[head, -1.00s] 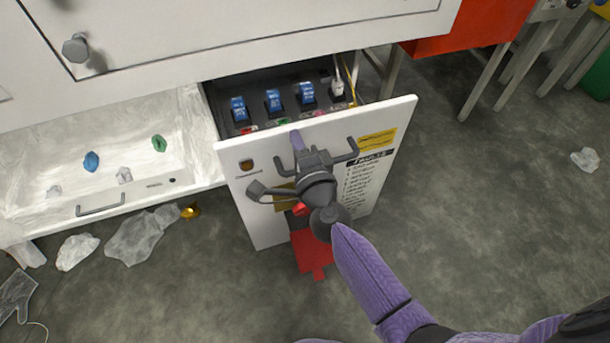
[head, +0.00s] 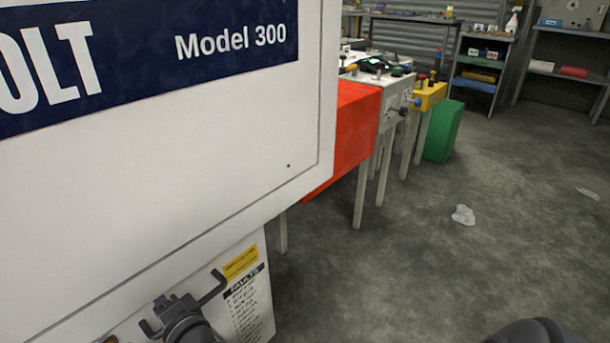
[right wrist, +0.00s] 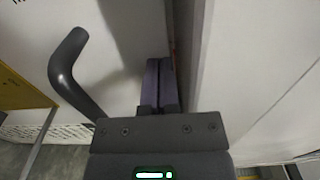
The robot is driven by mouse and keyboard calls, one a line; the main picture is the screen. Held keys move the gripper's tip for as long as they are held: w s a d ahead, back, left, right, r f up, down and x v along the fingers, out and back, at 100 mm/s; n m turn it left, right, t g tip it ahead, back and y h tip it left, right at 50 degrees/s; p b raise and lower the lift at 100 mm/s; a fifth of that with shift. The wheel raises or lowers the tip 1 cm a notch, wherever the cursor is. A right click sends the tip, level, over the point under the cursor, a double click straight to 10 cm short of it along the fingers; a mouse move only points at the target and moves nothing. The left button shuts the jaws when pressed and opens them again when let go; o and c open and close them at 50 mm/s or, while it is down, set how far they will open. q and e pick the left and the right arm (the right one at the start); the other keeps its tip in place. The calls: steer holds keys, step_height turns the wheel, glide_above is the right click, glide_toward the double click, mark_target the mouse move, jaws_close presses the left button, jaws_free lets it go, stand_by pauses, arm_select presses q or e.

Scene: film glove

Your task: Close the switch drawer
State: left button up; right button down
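The switch drawer's white front (head: 258,312) is low in the head view, below the large white cabinet (head: 170,170). It bears a yellow label, a faults list and a dark handle (head: 212,287). The cabinet's lower edge hides its top, so I cannot tell how far it is open. My right gripper (head: 170,308) is at the drawer front beside the handle. In the right wrist view, its purple fingers (right wrist: 161,85) are together with nothing between them, close to a white panel, and the handle (right wrist: 66,72) is to their left. My left gripper is out of view.
Shelves stand at the back.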

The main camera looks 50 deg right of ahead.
steer(key=shift+w, duration=0.55)
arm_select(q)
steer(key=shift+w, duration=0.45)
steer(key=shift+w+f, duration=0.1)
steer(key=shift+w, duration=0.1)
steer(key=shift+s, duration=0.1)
arm_select(e)
steer(key=shift+s, duration=0.1)
